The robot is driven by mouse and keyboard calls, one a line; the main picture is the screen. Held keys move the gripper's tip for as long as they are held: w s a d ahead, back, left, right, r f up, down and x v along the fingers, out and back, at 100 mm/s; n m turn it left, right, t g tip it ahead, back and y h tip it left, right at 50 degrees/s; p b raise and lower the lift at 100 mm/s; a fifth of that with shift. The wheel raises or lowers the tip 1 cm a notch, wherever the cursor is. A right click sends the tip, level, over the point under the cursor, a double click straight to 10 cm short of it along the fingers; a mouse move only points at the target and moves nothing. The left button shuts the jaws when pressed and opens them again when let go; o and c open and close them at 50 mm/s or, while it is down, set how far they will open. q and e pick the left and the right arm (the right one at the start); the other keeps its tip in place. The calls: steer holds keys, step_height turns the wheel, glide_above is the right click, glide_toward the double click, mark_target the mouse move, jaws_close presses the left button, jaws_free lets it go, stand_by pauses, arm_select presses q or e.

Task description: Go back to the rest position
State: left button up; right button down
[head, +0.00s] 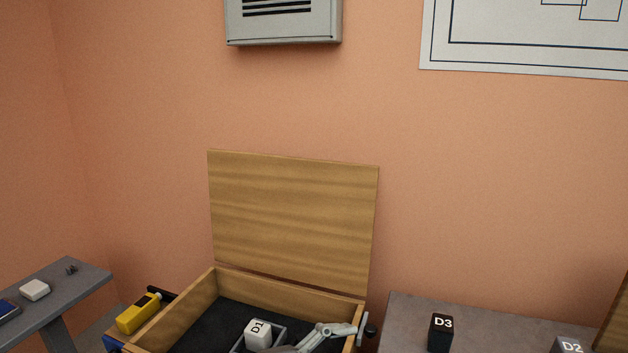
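A light grey gripper, seemingly my left one (362,330), shows only in part at the bottom edge of the head view. Its links reach to the right across the front of an open wooden box (285,286), near the box's right wall. Only part of its finger linkage shows, so I cannot tell whether it is open or shut, or whether it touches the box. My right gripper is not in view.
The box's lid (293,218) stands up. A yellow device (138,313) lies left of the box. A grey bench (75,291) is at left.

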arm_select(q)
steer(key=w+a+r+n+t+y, duration=0.2)
steer(key=a+r+n+t+y, duration=0.15)
steer(key=a+n+t, duration=0.4)
steer(key=w+a+r+n+t+y, duration=0.35)
steer(key=a+n+t, duration=0.25)
steer(key=n+t, duration=0.2)
steer(key=s+a+f+n+g+y, duration=0.3)
steer(key=a+f+n+y, duration=0.3)
steer(key=f, duration=0.3)
steer(key=s+a+f+n+g+y, duration=0.3)
steer(key=a+f+y, duration=0.3)
steer(key=a+f, duration=0.15)
steer(key=s+d+f+m+g+h, duration=0.1)
steer(key=s+f+g, duration=0.5)
steer(key=s, duration=0.5)
steer(key=s+f+g+h, duration=0.1)
steer(key=s+f+g, duration=0.4)
steer(key=s+f, duration=0.45)
step_height(320, 180, down, 25)
steer(key=s, duration=0.2)
steer(key=s+a+f+g, duration=0.2)
steer(key=s+f, duration=1.3)
steer(key=s, duration=0.1)
steer(key=shift+s+a+f, duration=0.15)
steer(key=shift+s+a, duration=0.2)
steer(key=shift+a, duration=0.05)
